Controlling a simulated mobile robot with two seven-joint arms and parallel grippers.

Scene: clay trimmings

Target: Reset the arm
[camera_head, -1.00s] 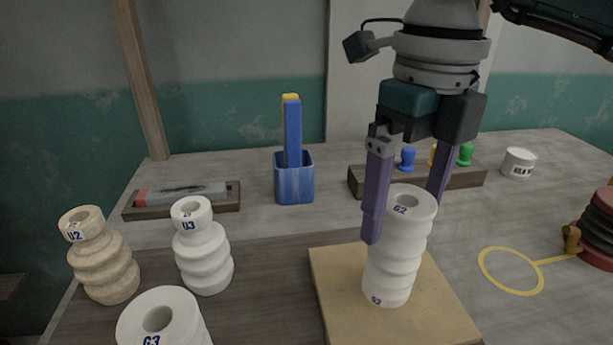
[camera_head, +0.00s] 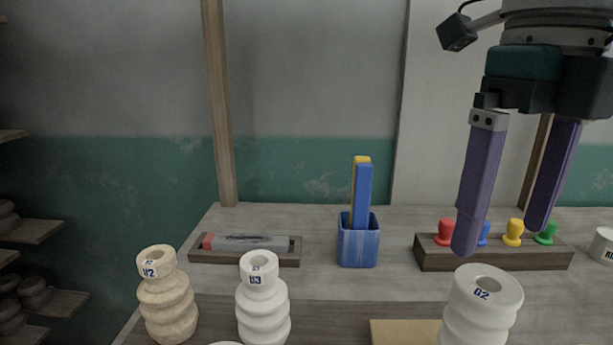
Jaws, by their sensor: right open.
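My right gripper (camera_head: 500,238) hangs at the right of the head view with its two purple fingers spread apart and nothing between them. Its fingertips are above and behind the white ribbed piece G2 (camera_head: 478,308) in the picture, clear of its top. G2 stands upright at the tan board (camera_head: 402,333), and its lower part is cut off by the picture's bottom edge. My left gripper is not in view.
Ribbed pieces U2 (camera_head: 168,300) and U3 (camera_head: 263,302) stand at the front left. Behind are a tool tray (camera_head: 245,257), a blue cup (camera_head: 358,246) with upright sticks and a wooden rack (camera_head: 490,259) with coloured knobs. A white pot (camera_head: 603,246) is at the right edge.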

